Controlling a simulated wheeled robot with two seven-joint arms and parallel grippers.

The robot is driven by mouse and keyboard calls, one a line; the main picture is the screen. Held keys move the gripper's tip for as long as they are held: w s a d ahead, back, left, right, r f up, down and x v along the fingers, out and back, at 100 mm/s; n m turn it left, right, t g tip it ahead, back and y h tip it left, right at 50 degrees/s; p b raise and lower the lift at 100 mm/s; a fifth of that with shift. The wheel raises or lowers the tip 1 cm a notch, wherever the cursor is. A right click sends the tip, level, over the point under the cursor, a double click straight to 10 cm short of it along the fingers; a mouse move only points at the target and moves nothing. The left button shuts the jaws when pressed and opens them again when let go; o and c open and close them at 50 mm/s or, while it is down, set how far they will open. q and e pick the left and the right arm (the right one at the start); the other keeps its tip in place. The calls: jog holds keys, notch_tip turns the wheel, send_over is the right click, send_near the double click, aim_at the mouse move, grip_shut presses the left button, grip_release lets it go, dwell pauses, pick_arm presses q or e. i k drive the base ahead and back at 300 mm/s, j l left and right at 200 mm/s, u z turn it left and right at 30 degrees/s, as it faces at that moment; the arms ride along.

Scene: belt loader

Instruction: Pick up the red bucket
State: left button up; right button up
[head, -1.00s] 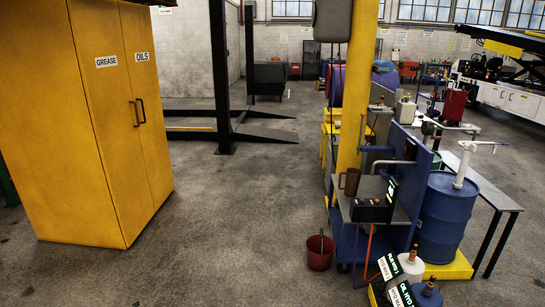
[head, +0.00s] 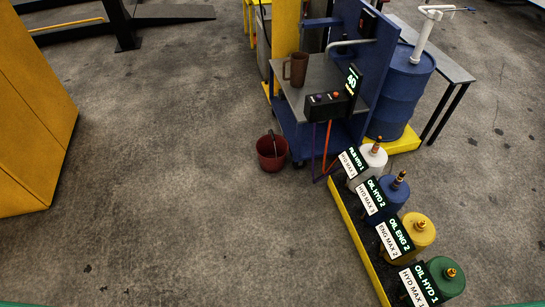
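Neither of my grippers is in view.
The blue cart (head: 292,130) with a grey shelf, brown jug (head: 296,69) and control box (head: 328,104) stands right behind the bucket. Labelled oil containers (head: 413,232) line a yellow-edged tray at right. A yellow cabinet (head: 35,120) is at left. Floor between is clear.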

aim_at(271, 149)
jog(key=z, duration=0.25)
jog(key=i+j+z, duration=0.85)
